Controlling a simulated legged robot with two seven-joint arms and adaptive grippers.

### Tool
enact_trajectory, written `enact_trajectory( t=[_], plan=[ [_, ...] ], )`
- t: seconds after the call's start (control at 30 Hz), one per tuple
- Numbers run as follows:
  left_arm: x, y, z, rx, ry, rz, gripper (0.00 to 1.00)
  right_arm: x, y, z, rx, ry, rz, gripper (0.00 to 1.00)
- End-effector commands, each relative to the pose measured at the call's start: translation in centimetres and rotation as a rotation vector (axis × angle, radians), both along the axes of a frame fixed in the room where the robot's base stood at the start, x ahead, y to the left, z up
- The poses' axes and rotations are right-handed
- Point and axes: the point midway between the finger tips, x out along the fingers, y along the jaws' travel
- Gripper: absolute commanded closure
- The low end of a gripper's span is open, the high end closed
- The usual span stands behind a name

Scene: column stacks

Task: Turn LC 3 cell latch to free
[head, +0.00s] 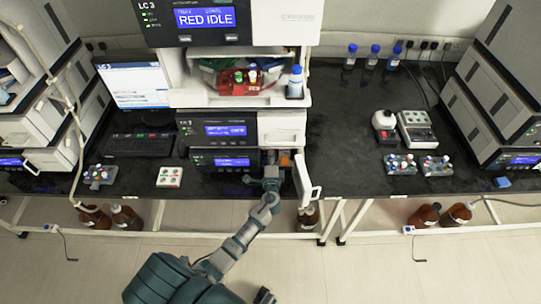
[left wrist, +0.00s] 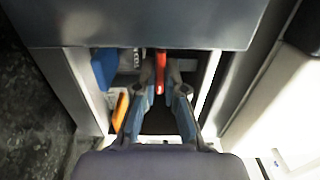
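The LC 3 stack stands in the middle of the head view, its top unit (head: 205,17) reading RED IDLE. Low on the stack, a white door (head: 303,180) is swung open at the right of an open bay. My left gripper (head: 271,160) reaches into this bay. In the left wrist view a red latch (left wrist: 160,66) stands upright inside the bay. My left gripper (left wrist: 160,76) has its fingertips on either side of the latch, seemingly closed against it. The latch's lower end is partly hidden between the fingers.
Inside the bay, a blue part (left wrist: 104,68) and an orange part (left wrist: 122,106) lie left of the fingers. Bay walls are close on both sides.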

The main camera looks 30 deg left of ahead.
Motion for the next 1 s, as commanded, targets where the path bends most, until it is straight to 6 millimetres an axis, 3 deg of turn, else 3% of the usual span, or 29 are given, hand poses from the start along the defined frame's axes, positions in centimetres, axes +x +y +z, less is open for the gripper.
enact_trajectory(
  t=[0.03,0.1,0.47,1.0],
  plan=[
    [0.1,-0.3,0.0,-0.001,0.000,-0.008,0.79,0.0,0.0,0.0,0.000,0.001,0.000,0.60],
    [0.1,-0.3,0.0,-0.001,0.000,-0.006,0.66,-0.1,0.0,0.0,0.000,0.002,0.000,0.60],
    [-0.5,-0.3,-0.2,-0.002,0.002,-0.002,0.66,-0.3,-0.4,0.0,-0.005,0.002,-0.001,0.60],
    [-9.0,-5.8,-0.3,-0.003,0.003,-0.004,0.66,-0.1,-0.3,0.0,-0.003,0.001,0.001,0.60]
  ],
)
